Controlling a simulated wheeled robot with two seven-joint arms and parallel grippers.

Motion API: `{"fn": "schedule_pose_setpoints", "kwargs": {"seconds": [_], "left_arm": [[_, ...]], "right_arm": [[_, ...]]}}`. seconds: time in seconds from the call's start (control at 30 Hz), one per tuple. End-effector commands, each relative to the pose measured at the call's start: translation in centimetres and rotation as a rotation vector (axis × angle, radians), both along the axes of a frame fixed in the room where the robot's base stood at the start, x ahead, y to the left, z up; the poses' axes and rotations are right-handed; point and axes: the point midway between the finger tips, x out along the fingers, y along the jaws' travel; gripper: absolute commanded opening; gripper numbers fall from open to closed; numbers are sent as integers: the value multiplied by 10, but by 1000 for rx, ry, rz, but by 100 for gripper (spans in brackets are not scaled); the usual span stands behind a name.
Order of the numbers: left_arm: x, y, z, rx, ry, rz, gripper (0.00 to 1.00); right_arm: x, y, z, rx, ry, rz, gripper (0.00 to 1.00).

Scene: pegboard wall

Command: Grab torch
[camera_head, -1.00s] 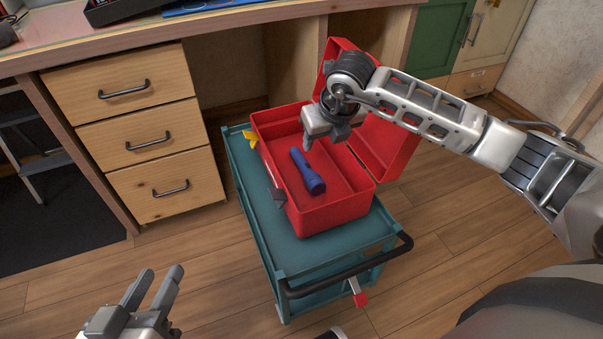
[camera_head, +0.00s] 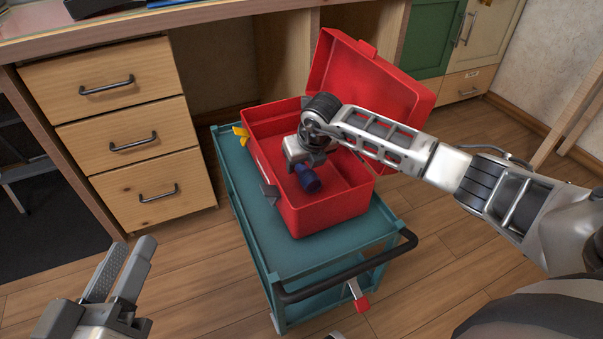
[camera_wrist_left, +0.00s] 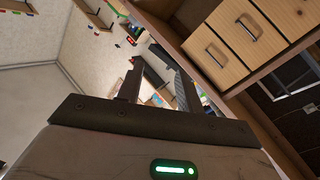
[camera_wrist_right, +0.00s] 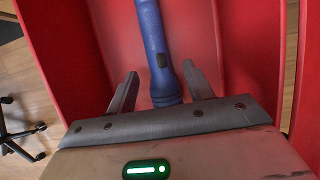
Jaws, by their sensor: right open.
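The blue torch (camera_head: 308,180) lies in the open red toolbox (camera_head: 335,212). In the head view its far part is hidden by my right gripper (camera_head: 297,166), which is down in the box over it. In the right wrist view the torch (camera_wrist_right: 155,45) runs lengthwise between the two open fingers of my right gripper (camera_wrist_right: 157,85), with a gap on each side. Whether the fingers are level with the torch is hard to tell. My left gripper (camera_head: 122,268) is open and empty at the lower left, away from the box; its fingers also show in the left wrist view (camera_wrist_left: 157,88).
The toolbox stands on a teal cart (camera_head: 255,225) with a dark handle (camera_head: 345,270). Its red lid (camera_head: 365,80) is raised at the back. A yellow object (camera_head: 242,134) lies beside the box. A wooden drawer desk (camera_head: 125,130) stands at the left.

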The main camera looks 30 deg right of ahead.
Motion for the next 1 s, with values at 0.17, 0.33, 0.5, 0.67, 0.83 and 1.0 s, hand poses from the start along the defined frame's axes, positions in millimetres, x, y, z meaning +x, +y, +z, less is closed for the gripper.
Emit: {"fn": "schedule_pose_setpoints", "kwargs": {"seconds": [0.17, 0.33, 0.5, 0.67, 0.83, 1.0], "left_arm": [[11, 4, 17, 57, -186, 26, 36], [13, 5, 23, 68, -219, 33, 36], [13, 5, 22, 69, -216, 33, 36], [13, 5, 22, 68, -214, 33, 36], [13, 5, 22, 68, -214, 33, 36], [13, 5, 23, 67, -209, 31, 36]], "right_arm": [[9, 0, -22, 1, 0, -1, 52], [10, -1, -24, 0, -1, -1, 52], [10, -1, -23, 0, -1, -1, 38], [10, -1, -23, 0, -1, -1, 0], [10, -1, -23, 0, -2, -1, 0], [10, -1, -19, 0, -3, -1, 0]]}}
